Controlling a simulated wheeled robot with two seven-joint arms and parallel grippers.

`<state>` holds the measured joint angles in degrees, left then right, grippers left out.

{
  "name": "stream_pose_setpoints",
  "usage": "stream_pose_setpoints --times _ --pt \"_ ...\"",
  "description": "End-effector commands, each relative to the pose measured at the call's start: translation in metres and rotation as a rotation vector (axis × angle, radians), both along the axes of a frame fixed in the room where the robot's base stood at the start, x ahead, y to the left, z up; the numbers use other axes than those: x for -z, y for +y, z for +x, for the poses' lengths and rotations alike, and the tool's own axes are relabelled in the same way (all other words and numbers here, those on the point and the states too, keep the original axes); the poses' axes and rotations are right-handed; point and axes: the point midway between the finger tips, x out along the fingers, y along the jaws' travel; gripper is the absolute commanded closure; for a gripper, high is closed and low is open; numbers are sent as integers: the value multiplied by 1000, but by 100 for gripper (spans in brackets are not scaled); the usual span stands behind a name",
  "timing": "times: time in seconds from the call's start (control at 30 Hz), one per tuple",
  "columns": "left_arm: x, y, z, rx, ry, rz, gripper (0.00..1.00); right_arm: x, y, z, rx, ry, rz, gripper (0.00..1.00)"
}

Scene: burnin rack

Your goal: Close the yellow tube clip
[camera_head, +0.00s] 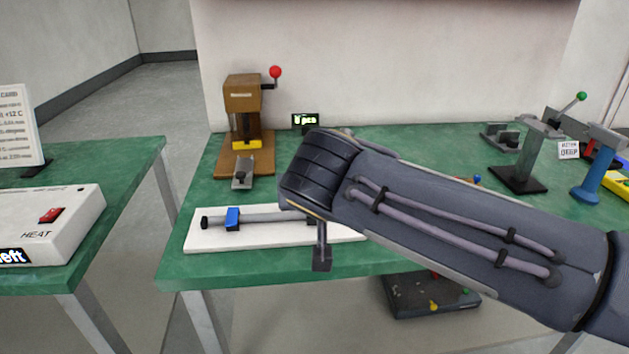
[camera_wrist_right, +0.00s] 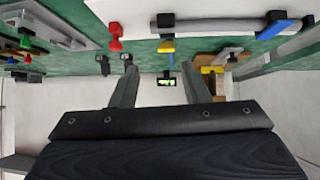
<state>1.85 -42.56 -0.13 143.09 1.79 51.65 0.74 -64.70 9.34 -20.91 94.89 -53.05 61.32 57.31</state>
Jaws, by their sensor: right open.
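My right gripper (camera_wrist_right: 158,70) is open and empty, its two fingers spread apart in the wrist view, which looks upside down. The yellow clip (camera_wrist_right: 167,46) shows between and beyond the fingertips, sticking out from the grey tube on the white board, apart from the fingers. A blue clip (camera_wrist_right: 270,31) sits farther along the tube (camera_wrist_right: 220,38). In the head view my right forearm covers the right part of the white board (camera_head: 270,240) and hides the yellow clip; the blue clip (camera_head: 233,217) shows at left. My left gripper is out of view.
A brown press (camera_head: 243,97) with a red-knobbed lever stands behind the board, with a small display (camera_head: 305,121) beside it. A red piece (camera_wrist_right: 115,44) stands near the yellow clip. A white heater box (camera_head: 50,225) is on the left table. Fixtures stand at the far right.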

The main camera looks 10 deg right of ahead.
Motion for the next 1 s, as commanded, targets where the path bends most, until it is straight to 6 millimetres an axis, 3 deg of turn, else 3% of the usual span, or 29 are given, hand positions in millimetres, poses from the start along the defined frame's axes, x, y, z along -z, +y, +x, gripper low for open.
stream_pose_setpoints --times 0.03,0.1,0.3,0.43,0.63,0.77,1.0 --pt "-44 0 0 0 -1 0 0 -28 -2 9 27 73 -22 58" --pt "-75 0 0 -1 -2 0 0 -37 -4 19 49 187 -41 58" --pt "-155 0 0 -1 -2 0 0 -49 -4 38 58 523 -39 58" --pt "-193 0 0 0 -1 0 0 -51 -1 46 31 702 4 58" --pt "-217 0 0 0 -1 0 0 -48 3 51 -13 845 63 58" --pt "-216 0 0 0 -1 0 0 -38 4 51 -22 868 74 58" --pt "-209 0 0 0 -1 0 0 0 4 50 -22 867 72 58"
